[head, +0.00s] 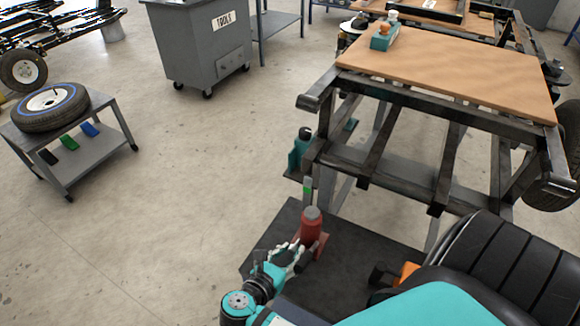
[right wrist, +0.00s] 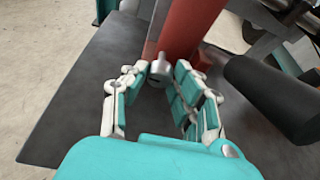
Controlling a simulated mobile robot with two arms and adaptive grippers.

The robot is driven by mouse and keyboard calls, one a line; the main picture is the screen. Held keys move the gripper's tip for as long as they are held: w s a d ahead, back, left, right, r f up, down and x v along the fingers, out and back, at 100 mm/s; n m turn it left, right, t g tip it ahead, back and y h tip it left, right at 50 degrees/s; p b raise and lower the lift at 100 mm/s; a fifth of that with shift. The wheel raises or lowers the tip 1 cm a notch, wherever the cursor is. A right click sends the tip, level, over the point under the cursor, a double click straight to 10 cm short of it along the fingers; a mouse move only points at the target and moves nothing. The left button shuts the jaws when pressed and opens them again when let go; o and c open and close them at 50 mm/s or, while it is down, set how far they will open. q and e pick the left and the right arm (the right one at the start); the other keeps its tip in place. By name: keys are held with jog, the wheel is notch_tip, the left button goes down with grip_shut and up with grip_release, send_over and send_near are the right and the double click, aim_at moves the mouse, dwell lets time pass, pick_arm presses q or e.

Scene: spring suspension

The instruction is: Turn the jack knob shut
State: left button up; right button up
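The jack is a red bottle-shaped body (head: 311,226) with a grey top, upright on a dark mat (head: 345,254). Its red body (right wrist: 190,28) also shows in the right wrist view. The jack knob (right wrist: 157,70) is a small grey piece low on the near side of that body. My right gripper (head: 287,258) is close beside the jack. In the right wrist view its fingers (right wrist: 160,76) are apart, with the knob between and just beyond the fingertips. I see no clear contact with the knob. My left gripper is not in view.
A dark cylinder (right wrist: 275,97) lies just right of my right fingers. The metal vehicle frame (head: 400,165), with a wooden board (head: 450,72) on it, stands behind the jack.

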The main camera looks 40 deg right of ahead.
grip_shut()
